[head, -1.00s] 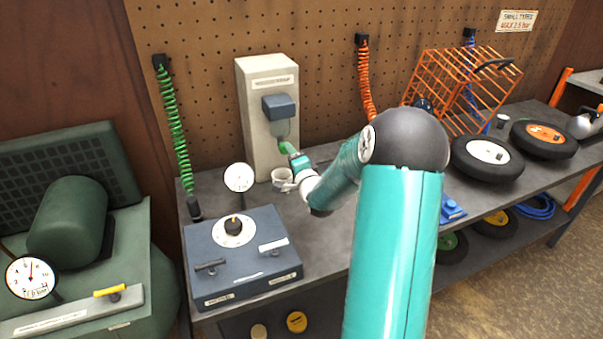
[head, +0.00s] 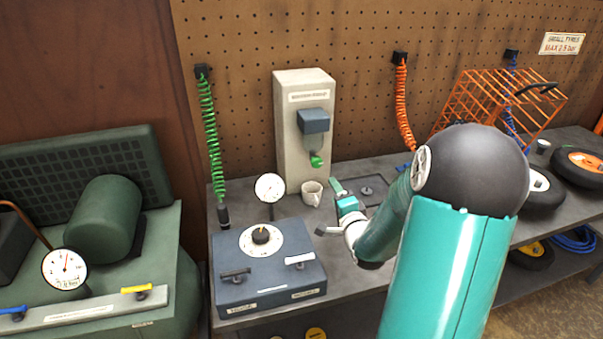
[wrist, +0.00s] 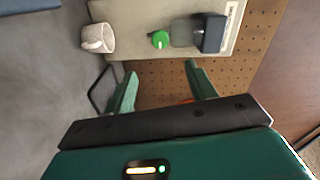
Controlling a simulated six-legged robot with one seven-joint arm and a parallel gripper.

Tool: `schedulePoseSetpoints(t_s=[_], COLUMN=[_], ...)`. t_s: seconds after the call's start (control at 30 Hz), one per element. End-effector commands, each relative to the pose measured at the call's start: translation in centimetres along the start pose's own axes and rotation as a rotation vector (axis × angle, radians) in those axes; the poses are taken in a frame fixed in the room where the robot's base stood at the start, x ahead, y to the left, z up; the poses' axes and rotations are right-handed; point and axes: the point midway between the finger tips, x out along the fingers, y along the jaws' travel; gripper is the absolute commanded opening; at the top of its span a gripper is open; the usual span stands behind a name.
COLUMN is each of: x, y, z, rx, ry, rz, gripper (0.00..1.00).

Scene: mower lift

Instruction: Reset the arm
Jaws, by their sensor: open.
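My gripper (head: 328,208) is over the bench, to the right of the white mug and in front of the dispenser. In the wrist view my gripper (wrist: 163,88) shows two green fingers spread apart with nothing between them. The arm is bent, with its dark elbow ball at the right of the head view. The cream dispenser (head: 289,130) with a dark blue head and green knob (head: 316,161) stands at the back. The white mug (head: 312,193) stands upright on the bench below it, apart from my gripper.
A blue-grey control box (head: 267,270) with a dial and levers sits at the bench's front left, a round gauge (head: 270,188) behind it. A green compressor (head: 100,225) stands at left. Tyres (head: 580,166) and an orange wire basket (head: 500,100) are at right.

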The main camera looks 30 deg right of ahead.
Motion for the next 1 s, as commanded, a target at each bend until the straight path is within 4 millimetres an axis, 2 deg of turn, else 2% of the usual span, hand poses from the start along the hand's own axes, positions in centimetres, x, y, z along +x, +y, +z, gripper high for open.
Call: schedulePoseSetpoints(t_s=[0.27, 0.43, 0.57, 0.77, 0.87, 1.0], x=[0.2, 0.3, -0.9, -4.9, -7.9, -12.9], y=[-0.5, -2.5, -4.7, -8.1, -9.6, -11.5], z=[0.7, 3.6, 6.3, 10.2, 12.2, 14.7], rx=[-0.044, -0.268, -0.499, -0.800, -0.928, -1.084], ry=[-0.011, -0.059, -0.119, -0.247, -0.338, -0.498], rz=[0.024, 0.151, 0.279, 0.448, 0.515, 0.580], gripper=[0.56, 0.56, 0.56, 0.56, 0.56, 0.56])
